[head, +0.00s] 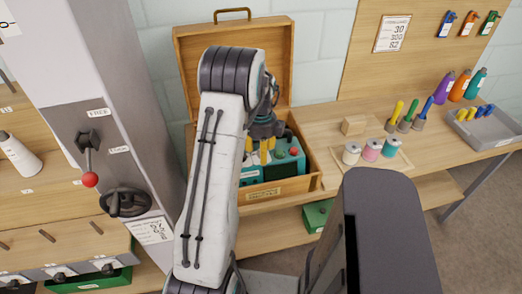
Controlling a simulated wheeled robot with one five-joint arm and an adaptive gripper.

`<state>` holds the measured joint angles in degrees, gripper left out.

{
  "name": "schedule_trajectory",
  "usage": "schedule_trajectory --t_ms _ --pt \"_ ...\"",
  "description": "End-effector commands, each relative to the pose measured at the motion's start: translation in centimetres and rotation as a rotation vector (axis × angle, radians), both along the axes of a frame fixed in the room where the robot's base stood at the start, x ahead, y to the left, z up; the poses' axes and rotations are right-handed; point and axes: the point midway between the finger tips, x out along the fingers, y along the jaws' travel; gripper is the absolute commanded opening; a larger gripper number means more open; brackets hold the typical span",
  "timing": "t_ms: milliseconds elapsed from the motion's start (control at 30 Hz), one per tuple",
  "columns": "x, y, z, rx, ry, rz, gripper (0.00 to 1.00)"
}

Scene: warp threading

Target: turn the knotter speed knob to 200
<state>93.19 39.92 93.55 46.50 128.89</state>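A teal machine (290,166), which looks like the knotter, sits in an open wooden case (281,187) on the bench in the head view. A small red control and a green one show on its top right. My gripper (262,156) points down over the left part of the machine. Its yellow fingertips are small in the picture, so I cannot tell whether they touch anything or how far apart they are. My arm and gripper hide the left part of the machine. I cannot make out the speed knob or its scale.
The case lid (281,50) stands upright behind my arm. To the right are thread spools (371,150), a wooden block (354,125), colored-handled tools (404,120) and a grey tray (485,128). A lever with a red ball (90,179) and a black handwheel (126,203) are at left.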

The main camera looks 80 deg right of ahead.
Motion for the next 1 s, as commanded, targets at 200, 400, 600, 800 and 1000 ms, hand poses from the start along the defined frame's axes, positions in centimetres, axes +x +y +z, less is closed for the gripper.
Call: schedule_trajectory --t_ms 200,400,600,800,1000 --pt "0.0 0.01 -0.11 0.0 0.0 0.0 0.52" --pt "0.0 0.01 -0.1 0.0 0.0 0.0 0.44" --pt "0.0 0.01 -0.08 0.0 0.0 0.0 0.26" --pt "0.0 0.0 -0.08 0.0 0.0 0.0 0.09" --pt "0.01 -0.01 -0.09 0.0 0.0 0.001 0.0"
